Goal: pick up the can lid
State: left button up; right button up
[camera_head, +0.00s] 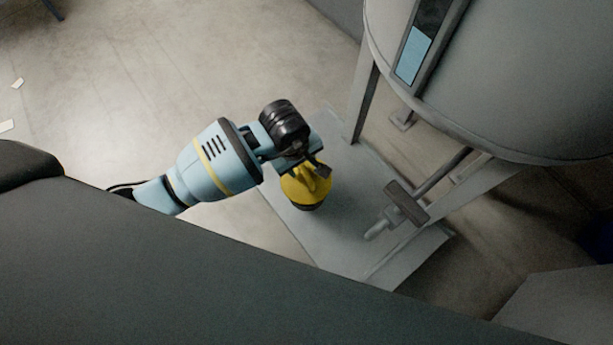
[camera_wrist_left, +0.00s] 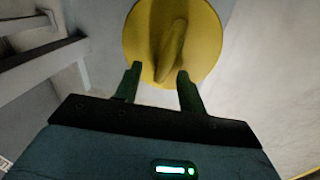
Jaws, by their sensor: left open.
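The yellow can lid (camera_head: 304,184) is round with a raised grip across its top. It sits on a dark can, of which only a little of the side shows below the lid (camera_head: 309,207). In the left wrist view the lid (camera_wrist_left: 200,45) fills the top middle, its raised grip lying between and just beyond my fingertips. My left gripper (camera_head: 318,170) is right over the lid in the head view and hides part of it. In the left wrist view its two fingers (camera_wrist_left: 156,80) are apart. I cannot tell whether they touch the lid. My right gripper is not in view.
The can stands on a flat grey sheet (camera_head: 345,245) on the floor. A large grey tank (camera_head: 510,80) on legs stands at the right, with a pipe and valve handle (camera_head: 406,203) reaching near the can. Open floor (camera_head: 150,80) lies at the left.

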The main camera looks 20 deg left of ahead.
pick_arm(q)
jog(key=c, duration=0.7)
grip_shut()
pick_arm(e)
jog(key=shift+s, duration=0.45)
